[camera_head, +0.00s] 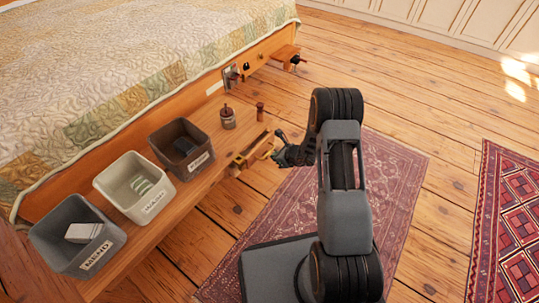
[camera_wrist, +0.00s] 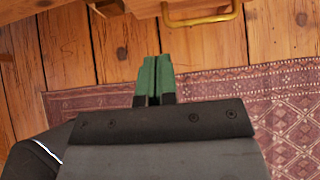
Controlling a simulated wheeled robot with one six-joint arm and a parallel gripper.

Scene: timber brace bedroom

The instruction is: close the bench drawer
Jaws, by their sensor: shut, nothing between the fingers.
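The wooden bench (camera_head: 222,148) stands along the side of the bed. Its drawer (camera_head: 248,150) sticks out from the bench's front edge, partly open. The drawer has a brass handle (camera_head: 266,152), which also shows at the top edge of the wrist view (camera_wrist: 203,20). My gripper (camera_head: 279,148) is just to the right of the drawer front, close to the handle; the head view does not show whether they touch. In the wrist view, its green fingers (camera_wrist: 155,62) are together and empty, below the handle and apart from it in the picture. The drawer's inside is mostly hidden.
On the bench stand a dark bin (camera_head: 180,135), a white bin (camera_head: 122,176), a grey bin (camera_head: 62,218), a jar (camera_head: 227,120) and a small wooden peg (camera_head: 260,112). A patterned rug (camera_head: 395,165) lies on the plank floor.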

